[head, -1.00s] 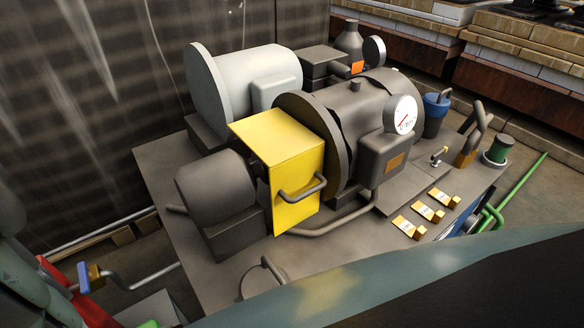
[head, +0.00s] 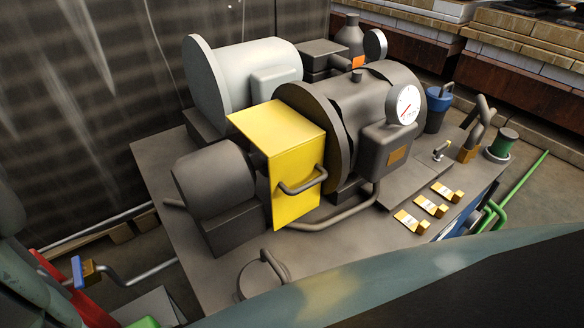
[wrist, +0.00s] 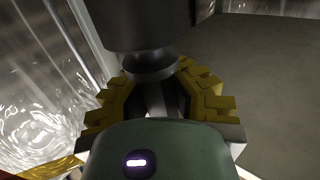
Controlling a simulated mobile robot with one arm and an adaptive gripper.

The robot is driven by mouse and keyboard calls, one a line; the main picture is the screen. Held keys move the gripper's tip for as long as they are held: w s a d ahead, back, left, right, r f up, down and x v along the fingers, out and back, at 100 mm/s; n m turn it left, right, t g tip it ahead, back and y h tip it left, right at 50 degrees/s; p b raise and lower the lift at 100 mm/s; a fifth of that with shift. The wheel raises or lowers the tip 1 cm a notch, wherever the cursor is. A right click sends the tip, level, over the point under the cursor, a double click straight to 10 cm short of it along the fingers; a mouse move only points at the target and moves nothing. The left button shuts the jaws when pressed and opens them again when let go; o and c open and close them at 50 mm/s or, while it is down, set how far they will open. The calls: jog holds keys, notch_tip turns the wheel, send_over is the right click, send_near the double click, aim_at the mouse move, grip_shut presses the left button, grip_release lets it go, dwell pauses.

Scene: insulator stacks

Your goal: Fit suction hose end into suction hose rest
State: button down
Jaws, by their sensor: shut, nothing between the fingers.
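In the wrist view, my gripper (wrist: 157,88) shows its stepped yellow fingers on both sides, shut with nothing between them. A dark cylinder with a narrower round end (wrist: 150,62) hangs close in front of the fingers; I cannot tell whether it touches them or whether it is the suction hose end. The gripper cannot be made out in the head view. I cannot surely identify the suction hose end or its rest there. A bent dark pipe in a brass block (head: 469,153) and a blue cup-like holder (head: 437,110) stand on the machine's right side.
A pump set with a yellow guard (head: 292,190) and a white gauge (head: 404,104) fills the bench (head: 345,262). Several brass tags (head: 430,206) lie at its front right. A dark corrugated wall (head: 70,120) closes the left.

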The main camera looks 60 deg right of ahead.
jog(key=shift+f+b, duration=0.3)
jog(key=shift+f, duration=0.05)
jog(key=c, duration=1.7)
grip_release()
jog(key=o, duration=0.6)
jog(key=shift+o, duration=0.2)
jog(key=shift+r, duration=0.1)
notch_tip(320, 180, up, 10)
